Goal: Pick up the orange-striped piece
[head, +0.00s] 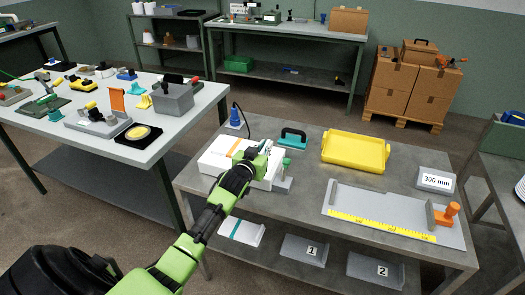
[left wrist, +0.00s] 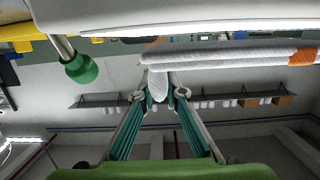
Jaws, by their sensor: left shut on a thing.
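The orange-striped piece (head: 233,147) is white with an orange band and lies on the grey table, on or among white flat material; my arm hides part of it. In the left wrist view the white layered piece (left wrist: 220,54) shows edge-on, with its orange band (left wrist: 303,57) at the right. My left gripper (head: 262,152) is over the right part of the white material. In the left wrist view my left gripper (left wrist: 158,97) is shut on a white fold of the piece between its fingertips. My right gripper is not in view.
A teal-handled tool (head: 293,138), a yellow tray (head: 355,152) and a "300 mm" block (head: 435,180) stand on the table. A measuring board (head: 400,212) with an orange clamp (head: 447,214) lies at the right. Bins (head: 304,250) and a teal-striped piece (head: 241,232) are below.

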